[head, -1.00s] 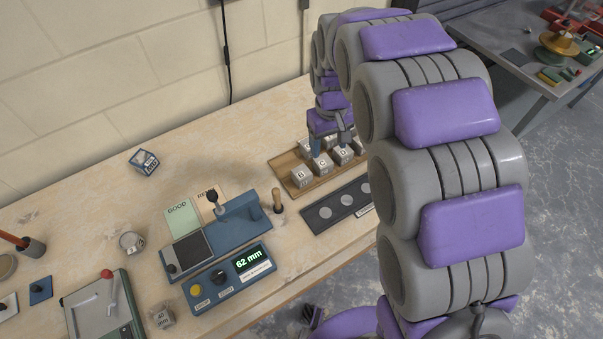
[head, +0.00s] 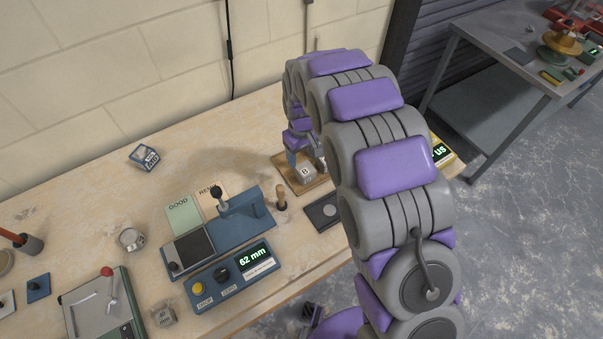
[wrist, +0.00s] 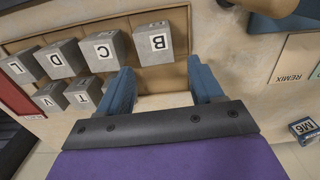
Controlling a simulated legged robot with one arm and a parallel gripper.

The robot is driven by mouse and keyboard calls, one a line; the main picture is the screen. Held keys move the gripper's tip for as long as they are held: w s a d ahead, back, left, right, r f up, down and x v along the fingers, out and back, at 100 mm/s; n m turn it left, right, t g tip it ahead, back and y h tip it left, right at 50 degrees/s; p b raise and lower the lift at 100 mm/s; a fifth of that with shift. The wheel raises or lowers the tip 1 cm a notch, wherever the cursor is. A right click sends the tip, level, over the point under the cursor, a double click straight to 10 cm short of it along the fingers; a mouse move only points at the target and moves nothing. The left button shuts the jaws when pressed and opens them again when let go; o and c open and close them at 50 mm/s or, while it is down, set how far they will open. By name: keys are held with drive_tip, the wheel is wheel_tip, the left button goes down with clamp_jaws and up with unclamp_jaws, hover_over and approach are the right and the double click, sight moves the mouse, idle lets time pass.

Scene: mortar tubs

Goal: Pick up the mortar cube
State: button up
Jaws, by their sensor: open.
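Several grey mortar cubes with white letter labels stand on a wooden tray (wrist: 172,76) in the wrist view. The cube marked B (wrist: 152,44) is at the tray's end, apart from cube C (wrist: 103,50), cube D (wrist: 70,58) and others. My gripper (wrist: 161,72) is open and empty. Its blue fingers point toward cube B, which lies just beyond the tips and roughly between their lines. In the head view, cube B (head: 306,172) shows beside my gripper (head: 305,159), while my arm hides the other cubes.
A blue gauge device (head: 235,272) reading 62 mm stands left of the tray, with GOOD (head: 184,215) and REMIX cards behind it. A dark plate with round recesses (head: 322,212) lies in front of the tray. A wall (head: 130,60) runs behind the bench.

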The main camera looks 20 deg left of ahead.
sight(305, 168)
drive_tip(key=f, duration=0.1)
drive_tip(key=d+f, duration=0.1)
drive_tip(key=shift+d+f, duration=0.15)
drive_tip(key=shift+f, duration=0.2)
drive_tip(key=shift+d+f+b, duration=0.3)
drive_tip(key=shift+d+f, duration=0.05)
drive_tip(key=shift+d, duration=0.1)
drive_tip(key=f, duration=0.1)
drive_tip(key=a+f+b, duration=0.1)
drive_tip(key=f, duration=0.1)
drive_tip(key=a+f, duration=0.1)
drive_tip(key=f, duration=0.1)
drive_tip(key=shift+d, duration=0.3)
drive_tip(key=shift+d+r, duration=0.15)
drive_tip(key=shift+d, duration=0.25)
drive_tip(key=shift+c, duration=1.2)
drive_tip(key=c, duration=0.3)
drive_tip(key=shift+a, duration=0.35)
drive_tip(key=c, duration=0.4)
